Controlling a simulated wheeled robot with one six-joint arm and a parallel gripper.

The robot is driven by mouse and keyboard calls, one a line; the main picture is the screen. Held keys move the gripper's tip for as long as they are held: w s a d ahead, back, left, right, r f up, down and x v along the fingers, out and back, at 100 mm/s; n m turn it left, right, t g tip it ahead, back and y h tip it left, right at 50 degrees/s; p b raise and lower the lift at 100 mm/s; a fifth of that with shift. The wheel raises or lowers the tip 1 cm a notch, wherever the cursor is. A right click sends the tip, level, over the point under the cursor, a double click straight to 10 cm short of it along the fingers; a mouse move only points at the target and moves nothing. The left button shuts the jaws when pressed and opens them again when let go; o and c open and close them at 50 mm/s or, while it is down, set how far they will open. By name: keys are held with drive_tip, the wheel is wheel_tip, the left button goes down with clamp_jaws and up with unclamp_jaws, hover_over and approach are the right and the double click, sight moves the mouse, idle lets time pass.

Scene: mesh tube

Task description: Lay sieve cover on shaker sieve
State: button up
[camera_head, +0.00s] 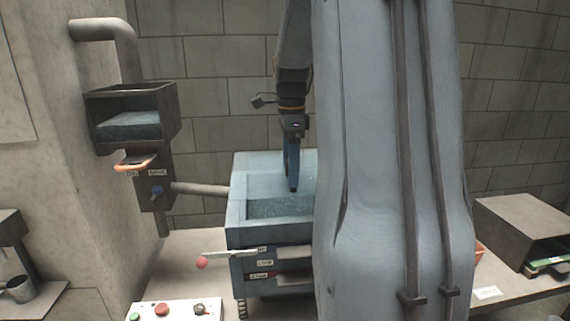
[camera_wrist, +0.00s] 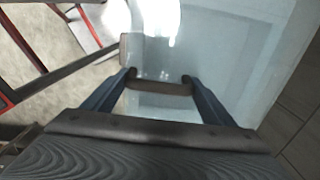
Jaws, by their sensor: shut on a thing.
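The shaker sieve (camera_head: 240,237) is a blue-grey box with a speckled grey-blue bed inside, left of centre in the head view. My gripper (camera_head: 294,188) points down over it from above. In the wrist view my gripper (camera_wrist: 159,78) has its two blue fingers shut on the ends of a brown bar handle. The handle lies on a pale blue, glossy panel, which looks like the sieve cover (camera_wrist: 225,50). In the head view I cannot clearly separate the cover from the box's pale upper part. My arm hides the box's right side.
A dark chute (camera_head: 130,117) with an orange-edged outlet hangs at the left wall. A lever with a red ball (camera_head: 202,262) sticks out of the box's front left. A button panel (camera_head: 175,310) stands in front. A metal housing (camera_head: 525,227) sits at the right.

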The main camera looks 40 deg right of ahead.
drive_tip(key=shift+a, duration=0.1)
idle(0.3)
drive_tip(key=shift+f+b, duration=1.5)
drive_tip(key=shift+f, duration=1.8)
drive_tip(key=o, duration=2.2)
drive_tip(key=shift+c, duration=0.2)
drive_tip(key=shift+r+b, duration=1.35)
drive_tip(key=shift+r, duration=2.55)
drive_tip(key=shift+s, duration=0.1)
